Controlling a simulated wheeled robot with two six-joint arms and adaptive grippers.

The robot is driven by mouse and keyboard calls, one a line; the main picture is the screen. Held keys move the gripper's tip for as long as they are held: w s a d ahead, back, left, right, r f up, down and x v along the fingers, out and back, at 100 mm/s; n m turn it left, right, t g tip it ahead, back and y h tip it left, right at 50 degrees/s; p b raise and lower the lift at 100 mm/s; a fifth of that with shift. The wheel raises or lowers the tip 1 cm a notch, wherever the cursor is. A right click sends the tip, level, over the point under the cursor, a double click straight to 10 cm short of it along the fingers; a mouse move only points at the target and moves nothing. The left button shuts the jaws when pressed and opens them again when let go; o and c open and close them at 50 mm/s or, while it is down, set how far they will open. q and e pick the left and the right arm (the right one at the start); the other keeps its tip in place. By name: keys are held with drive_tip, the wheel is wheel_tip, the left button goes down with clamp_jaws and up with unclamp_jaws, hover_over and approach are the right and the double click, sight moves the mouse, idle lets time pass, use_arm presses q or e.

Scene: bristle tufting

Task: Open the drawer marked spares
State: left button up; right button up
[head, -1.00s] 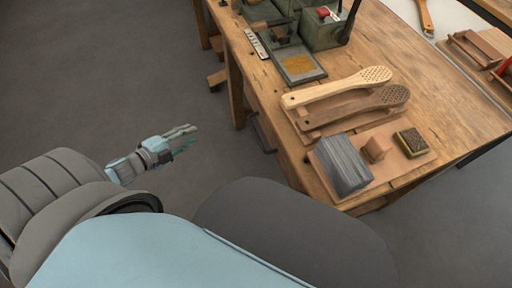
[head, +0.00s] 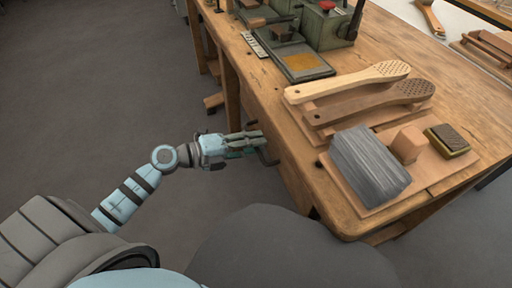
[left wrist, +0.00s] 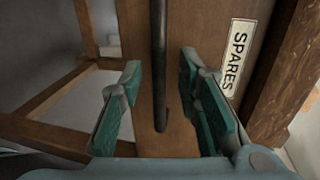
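The drawer front (left wrist: 205,25) is brown wood with a white label (left wrist: 235,55) reading SPARES in the left wrist view. A dark bar handle (left wrist: 159,60) stands out from it. In the head view the handle (head: 268,157) shows at the bench's left side, partly hidden by my gripper. My left gripper (head: 258,140) is at the handle. In the left wrist view its teal-padded fingers (left wrist: 160,64) are open, one on each side of the bar, with gaps visible. The drawer looks closed. My right gripper is in neither view.
Bench legs (left wrist: 88,30) stand left of the drawer. The floor at left is clear.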

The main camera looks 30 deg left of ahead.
use_arm(q)
drive_tip(key=shift+w+d+f, duration=0.1)
drive_tip(key=shift+w+d, duration=0.2)
drive_tip(key=shift+w, duration=0.05)
clamp_jaws()
drive_tip(key=shift+s, duration=0.1)
